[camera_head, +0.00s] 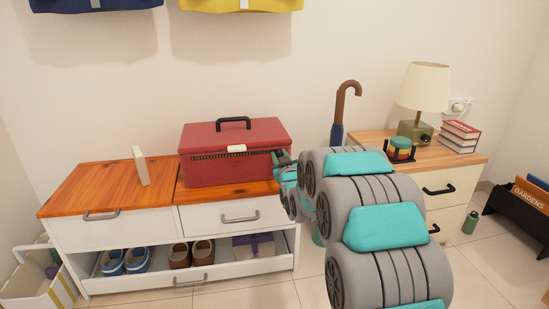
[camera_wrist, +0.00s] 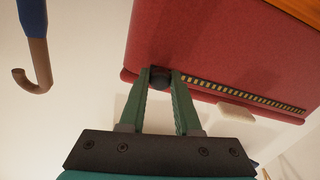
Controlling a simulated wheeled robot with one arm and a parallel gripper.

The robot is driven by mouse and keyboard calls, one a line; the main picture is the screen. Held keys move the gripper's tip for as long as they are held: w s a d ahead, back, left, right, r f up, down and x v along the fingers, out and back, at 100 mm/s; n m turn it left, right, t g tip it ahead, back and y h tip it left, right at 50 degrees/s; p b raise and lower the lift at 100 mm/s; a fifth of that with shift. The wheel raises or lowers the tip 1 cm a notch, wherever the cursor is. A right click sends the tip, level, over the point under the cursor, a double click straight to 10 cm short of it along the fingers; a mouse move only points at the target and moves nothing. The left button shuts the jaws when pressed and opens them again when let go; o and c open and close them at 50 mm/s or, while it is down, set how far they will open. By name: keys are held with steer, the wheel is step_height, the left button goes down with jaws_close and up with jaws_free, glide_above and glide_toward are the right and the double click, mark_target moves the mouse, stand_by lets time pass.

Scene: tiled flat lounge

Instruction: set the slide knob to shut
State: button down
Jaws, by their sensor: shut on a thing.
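The red box (camera_head: 225,162) stands on the wooden top of the white cabinet, its lid down. A striped strip (camera_wrist: 245,93) runs along its front; it also shows in the head view (camera_head: 215,156). The slide knob (camera_wrist: 160,77) is a small dark knob at the strip's left end in the wrist view, which is upside down against the head view. My gripper (camera_wrist: 162,79) has its two green fingers closed on the knob, one on each side. In the head view my gripper (camera_head: 278,158) is at the box's right front, and my arm hides the knob there.
A cream latch (camera_head: 236,148) sits at the middle of the box front. A white upright block (camera_head: 141,166) stands left of the box.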

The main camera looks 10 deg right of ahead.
steer(key=shift+d, duration=0.1)
steer(key=c, duration=0.6)
jaws_free()
steer(key=s, duration=0.7)
steer(key=shift+s, duration=0.4)
